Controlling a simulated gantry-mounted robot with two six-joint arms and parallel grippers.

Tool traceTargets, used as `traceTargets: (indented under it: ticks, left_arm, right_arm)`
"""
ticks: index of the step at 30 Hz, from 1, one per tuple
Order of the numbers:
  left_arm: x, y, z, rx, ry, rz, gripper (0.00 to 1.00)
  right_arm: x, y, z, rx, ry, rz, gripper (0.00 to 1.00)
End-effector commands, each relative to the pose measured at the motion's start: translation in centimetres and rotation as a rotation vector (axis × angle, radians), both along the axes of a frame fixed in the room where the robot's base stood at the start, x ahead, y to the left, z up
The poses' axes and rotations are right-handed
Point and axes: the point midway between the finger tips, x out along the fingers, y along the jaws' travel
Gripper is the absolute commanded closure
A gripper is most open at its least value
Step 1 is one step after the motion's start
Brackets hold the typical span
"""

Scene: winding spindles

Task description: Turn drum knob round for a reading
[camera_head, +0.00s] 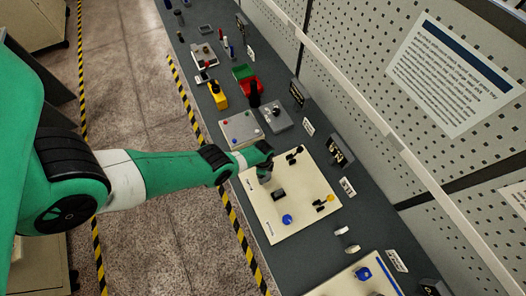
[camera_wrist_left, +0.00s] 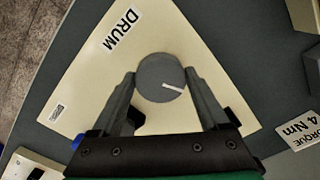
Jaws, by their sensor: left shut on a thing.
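The drum knob (camera_wrist_left: 158,72) is a round grey dial with a white pointer line, on a cream panel (camera_wrist_left: 75,85) with a printed DRUM label (camera_wrist_left: 122,32). In the left wrist view the pointer line points right and slightly down. My left gripper (camera_wrist_left: 162,82) is shut on the knob, one finger on each side. In the head view my left gripper (camera_head: 265,172) is over the far left corner of the cream panel (camera_head: 262,222), and it hides the knob. My right gripper is not in view.
The panel also carries a blue knob (camera_head: 287,219), a black block (camera_head: 278,195) and small yellow and black parts (camera_head: 325,202). Beyond it on the dark bench are a grey box (camera_head: 275,117), a red and green device (camera_head: 247,80) and a yellow one (camera_head: 218,95). A pegboard wall (camera_head: 400,130) bounds the right.

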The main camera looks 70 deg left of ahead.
Motion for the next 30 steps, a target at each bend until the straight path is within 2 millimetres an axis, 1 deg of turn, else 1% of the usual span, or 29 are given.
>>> traceTargets:
  ticks: [18,24,30]
  left_arm:
    - [0.14,0.19,-0.07,0.001,0.001,-0.565,0.78]
    - [0.18,0.21,-0.07,0.001,0.001,-0.699,0.78]
    - [0.22,0.22,-0.07,0.001,0.001,-0.782,0.78]
  right_arm:
    - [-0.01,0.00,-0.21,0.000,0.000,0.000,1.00]
    - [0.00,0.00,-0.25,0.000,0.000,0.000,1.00]
    - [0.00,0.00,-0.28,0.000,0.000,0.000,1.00]
